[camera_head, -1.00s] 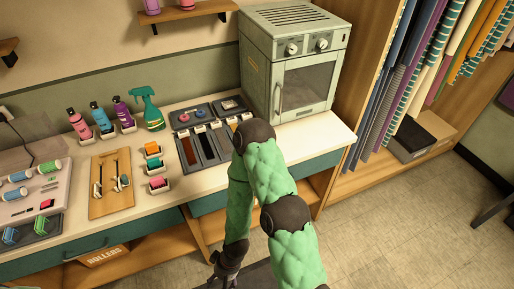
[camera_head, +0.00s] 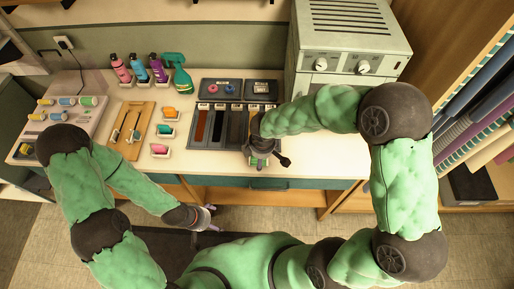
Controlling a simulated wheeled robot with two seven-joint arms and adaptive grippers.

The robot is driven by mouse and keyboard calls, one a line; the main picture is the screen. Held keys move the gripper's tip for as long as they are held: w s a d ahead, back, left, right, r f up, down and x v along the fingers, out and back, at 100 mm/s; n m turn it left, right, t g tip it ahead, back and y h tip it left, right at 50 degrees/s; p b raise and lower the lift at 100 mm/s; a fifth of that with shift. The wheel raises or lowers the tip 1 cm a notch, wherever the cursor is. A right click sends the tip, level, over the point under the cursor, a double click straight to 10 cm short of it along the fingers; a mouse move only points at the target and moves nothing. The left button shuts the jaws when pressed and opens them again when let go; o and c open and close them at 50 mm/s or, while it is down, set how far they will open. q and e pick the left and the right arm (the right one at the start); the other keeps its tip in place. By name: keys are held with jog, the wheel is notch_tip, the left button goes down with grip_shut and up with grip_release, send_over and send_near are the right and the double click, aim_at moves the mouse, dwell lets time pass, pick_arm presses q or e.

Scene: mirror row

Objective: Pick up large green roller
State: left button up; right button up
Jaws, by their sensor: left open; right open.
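Several rollers lie on a pale tray (camera_head: 68,128) at the counter's left end. A larger one with green ends (camera_head: 88,101) lies at the right of the back row, beside a blue-ended roller (camera_head: 67,101) and a yellow-ended roller (camera_head: 45,102). My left gripper (camera_head: 210,214) is open in front of the counter's edge, well to the right of the rollers and apart from them. My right gripper (camera_head: 262,158) is open over the counter's front edge, by the dark tray; its fingers are partly hidden and a small green patch shows beneath it.
A wooden board (camera_head: 130,130) with tools, small colored blocks in holders, bottles (camera_head: 140,70) and a green spray bottle (camera_head: 178,72) stand between the rollers and the dark tray (camera_head: 222,124). A grey oven (camera_head: 345,60) stands at the right.

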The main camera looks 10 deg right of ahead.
jog(key=shift+n+h, duration=0.3)
jog(key=w+f, duration=0.1)
jog(key=w+f+b, duration=0.1)
jog(key=f, duration=0.1)
jog(key=shift+w+d+f, duration=0.2)
jog(key=shift+w+d, duration=0.2)
jog(key=shift+a+f, duration=0.1)
jog(key=shift+f, duration=0.45)
notch_tip(320, 180, down, 4)
jog(key=shift+w+a+r+b, duration=0.15)
jog(key=shift+r+b, duration=0.1)
jog(key=shift+b, duration=0.35)
jog(key=shift+w+f, duration=0.15)
jog(key=shift+f, duration=0.15)
pick_arm(q)
jog(key=shift+w+a+f, duration=0.1)
jog(key=shift+w+f, duration=0.2)
jog(key=shift+f, duration=0.6)
pick_arm(e)
jog(key=c, duration=1.3)
